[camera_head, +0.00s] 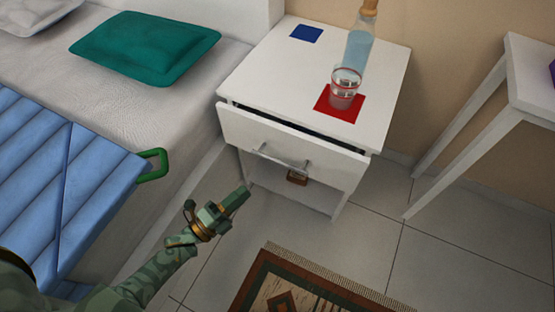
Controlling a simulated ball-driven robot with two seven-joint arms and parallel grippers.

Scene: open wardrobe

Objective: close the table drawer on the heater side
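The white bedside table (265,65) stands beside the bed. Its drawer (300,142) is partly pulled out, and a dark gap shows between the drawer front and the tabletop. A metal bar handle (284,160) is on the drawer front. My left gripper (240,196) is in front of and below the drawer, to the left of the handle, apart from it. Its fingers show as one narrow dark shape, so I cannot tell whether they are open. It holds nothing that I can see. My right gripper is not in view. No heater is in view.
A bottle (357,55) and a glass (346,88) stand on the table, the glass on a red square (325,106). A small brown item (297,177) shows below the handle. The bed (190,100) is left, a white side table (530,75) right. A rug (290,285) lies in front.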

